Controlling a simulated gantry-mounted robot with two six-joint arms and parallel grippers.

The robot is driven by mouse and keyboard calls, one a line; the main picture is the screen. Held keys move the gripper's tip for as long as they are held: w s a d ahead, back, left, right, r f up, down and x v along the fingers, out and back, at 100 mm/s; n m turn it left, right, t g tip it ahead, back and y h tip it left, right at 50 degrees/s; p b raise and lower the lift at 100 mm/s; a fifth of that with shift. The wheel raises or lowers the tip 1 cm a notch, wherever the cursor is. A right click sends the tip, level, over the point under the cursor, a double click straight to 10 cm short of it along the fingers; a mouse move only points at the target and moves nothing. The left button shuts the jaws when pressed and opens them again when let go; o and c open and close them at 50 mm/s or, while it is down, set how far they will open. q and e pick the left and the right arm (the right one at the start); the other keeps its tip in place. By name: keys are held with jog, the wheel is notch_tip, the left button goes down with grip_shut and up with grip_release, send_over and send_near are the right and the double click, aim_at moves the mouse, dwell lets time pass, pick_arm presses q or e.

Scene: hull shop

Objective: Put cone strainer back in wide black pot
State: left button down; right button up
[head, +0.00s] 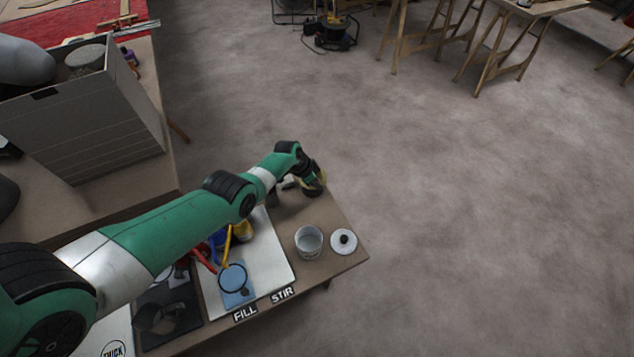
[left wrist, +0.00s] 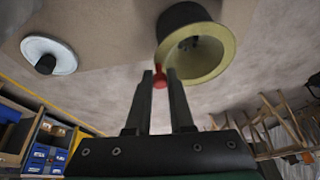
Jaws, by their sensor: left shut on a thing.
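The cone strainer (left wrist: 222,62) is pale yellow with a wide rim and a dark middle, and a small red tab (left wrist: 158,72) shows beside its rim. My left gripper (left wrist: 160,88) is shut on this red tab of the strainer. The dark pot (left wrist: 182,16) shows right behind the strainer in the left wrist view; I cannot tell whether the strainer sits inside it or just above. In the head view my left gripper (head: 308,184) is at the bench's far corner and mostly hides the pot; a bit of yellow rim (head: 323,177) shows. My right gripper is not in view.
A grey open can (head: 308,241) and a white lid with a black knob (head: 343,241) stand on the bench near the pot. A white board (head: 272,262) holds a blue-topped cup (head: 232,279) and coloured tools. A large grey box (head: 85,130) stands at left.

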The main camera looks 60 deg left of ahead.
pick_arm(q)
jog(key=shift+c, duration=1.2)
grip_release()
notch_tip(320, 180, up, 7)
jog(key=p, duration=0.7)
